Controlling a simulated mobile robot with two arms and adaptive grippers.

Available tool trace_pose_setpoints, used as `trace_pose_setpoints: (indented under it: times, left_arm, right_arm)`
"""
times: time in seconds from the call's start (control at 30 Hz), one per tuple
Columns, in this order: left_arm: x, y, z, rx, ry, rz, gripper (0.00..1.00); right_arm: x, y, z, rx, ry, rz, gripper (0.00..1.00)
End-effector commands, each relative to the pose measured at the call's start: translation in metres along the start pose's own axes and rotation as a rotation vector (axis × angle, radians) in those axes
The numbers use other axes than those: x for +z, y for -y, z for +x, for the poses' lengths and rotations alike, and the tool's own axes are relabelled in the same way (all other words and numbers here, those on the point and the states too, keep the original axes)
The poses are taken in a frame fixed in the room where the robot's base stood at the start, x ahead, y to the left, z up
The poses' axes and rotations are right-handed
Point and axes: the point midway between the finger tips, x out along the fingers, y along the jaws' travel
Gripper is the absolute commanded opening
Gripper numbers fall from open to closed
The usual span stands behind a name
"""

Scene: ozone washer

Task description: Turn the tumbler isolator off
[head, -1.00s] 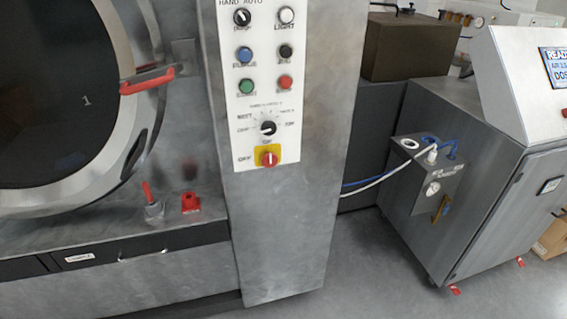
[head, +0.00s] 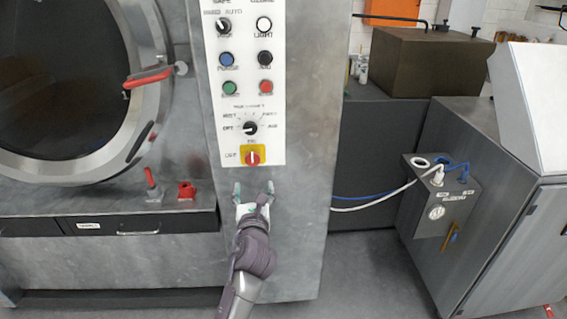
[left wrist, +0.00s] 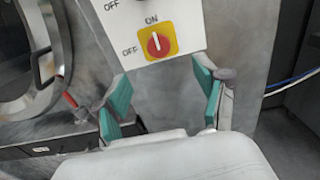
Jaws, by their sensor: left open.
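The tumbler isolator is a red rotary knob (head: 252,158) on a yellow square plate, at the bottom of the white control panel (head: 277,140). In the left wrist view the isolator knob (left wrist: 158,44) shows "ON" above it and "OFF" to its left; its white mark points up, towards ON. My left gripper (head: 254,189) is open and empty, just below the isolator in the head view. In the left wrist view its green-padded fingers (left wrist: 160,98) are spread, with the knob above and between them, apart from it. My right gripper is not in view.
Above the isolator are a black selector dial (head: 250,128) and several push buttons. A round washer door (head: 150,100) with a red handle (head: 148,77) is at left. A grey cabinet (head: 490,200) with hoses stands at right. Bare metal surrounds the panel's lower edge.

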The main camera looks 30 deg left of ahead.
Motion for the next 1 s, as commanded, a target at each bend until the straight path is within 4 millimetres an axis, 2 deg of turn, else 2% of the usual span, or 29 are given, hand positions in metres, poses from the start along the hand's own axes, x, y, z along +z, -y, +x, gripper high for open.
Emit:
trace_pose_setpoints:
  times: [0.17, 0.3, 0.6, 0.8, 1.0]
  left_arm:
    - [0.002, 0.0, 0.021, 0.002, 0.002, 0.005, 0.72]
    - [0.002, 0.0, 0.05, 0.002, 0.0, 0.002, 0.72]
    - [0.002, 0.001, 0.111, 0.0, 0.0, 0.0, 0.72]
    - [0.0, 0.0, 0.131, -0.001, -0.001, 0.001, 0.72]
    - [0.0, 0.001, 0.136, -0.002, 0.0, 0.002, 0.72]
  right_arm:
    - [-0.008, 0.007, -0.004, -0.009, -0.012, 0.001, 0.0]
    - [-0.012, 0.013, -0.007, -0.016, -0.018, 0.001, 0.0]
    - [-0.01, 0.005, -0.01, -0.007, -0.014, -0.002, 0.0]
    - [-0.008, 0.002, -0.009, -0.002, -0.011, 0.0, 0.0]
    - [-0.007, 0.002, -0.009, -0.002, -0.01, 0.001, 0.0]
